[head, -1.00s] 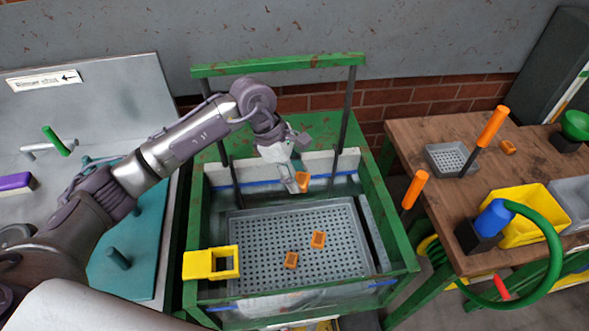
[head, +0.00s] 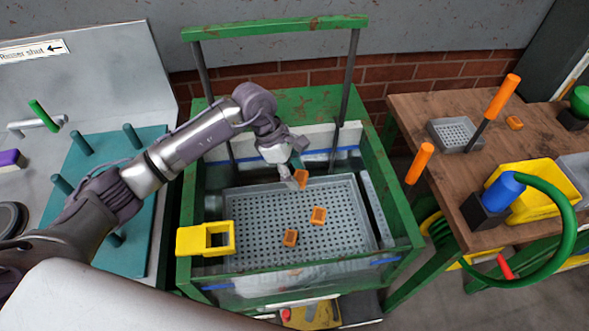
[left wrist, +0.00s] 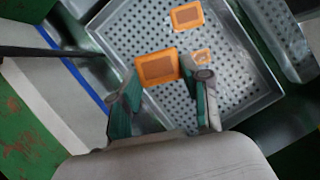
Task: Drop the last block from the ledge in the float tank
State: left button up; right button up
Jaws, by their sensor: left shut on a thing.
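My left gripper (head: 298,174) is shut on an orange block (head: 302,180) and holds it over the back part of the perforated grey tray (head: 240,225) in the green-framed float tank (head: 399,215). In the left wrist view the held block (left wrist: 157,69) shows between the fingertips, above the tray. Two other orange blocks lie apart on the tray, one nearer the middle (head: 318,215) and one further left and forward (head: 290,238). They also show in the wrist view, at the top (left wrist: 187,17) and partly behind a finger (left wrist: 202,55). My right gripper is not in view.
A green crossbar on dark posts (head: 275,27) stands over the tank's back. A yellow bracket (head: 205,239) sits on its left front edge. The wooden table (head: 425,165) at right bears a yellow bin (head: 530,178) and a grey basket (head: 456,133).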

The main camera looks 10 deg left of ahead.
pick_arm(q)
jog(key=o, duration=1.2)
jog(key=shift+r, duration=0.1)
jog(key=v, duration=1.2)
